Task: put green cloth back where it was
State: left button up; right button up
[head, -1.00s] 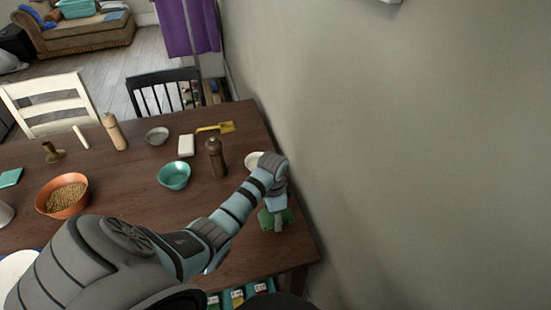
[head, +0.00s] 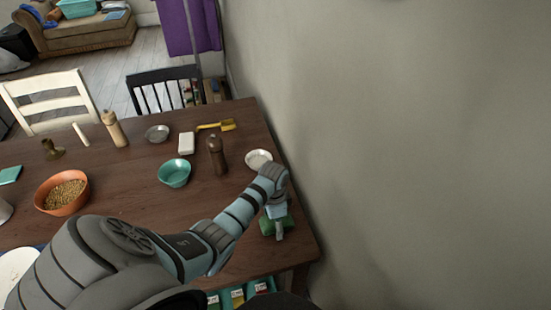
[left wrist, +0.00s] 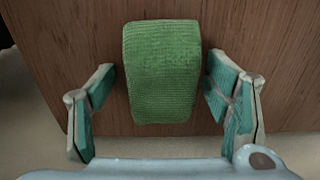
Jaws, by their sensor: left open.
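The green cloth (left wrist: 161,72) is a folded, ribbed block lying on the brown wooden table near its edge. In the head view the cloth (head: 266,226) shows at the table's right end, partly hidden by my left gripper (head: 279,230). In the left wrist view my left gripper (left wrist: 160,100) is open, with one finger on each side of the cloth and a gap on both sides. The fingers do not grip it. My right gripper is not in view.
A white saucer (head: 258,160), a brown pepper mill (head: 217,155) and a teal bowl (head: 174,173) stand on the table (head: 130,185). An orange bowl (head: 62,195) is farther left. A grey wall (head: 400,160) rises close on the right.

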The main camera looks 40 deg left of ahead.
pick_arm(q)
notch_tip(320, 180, up, 13)
jog(key=p, duration=0.3)
jog(key=shift+s+f+p, duration=0.15)
jog(key=shift+f+p, duration=0.05)
jog(key=shift+p, duration=0.15)
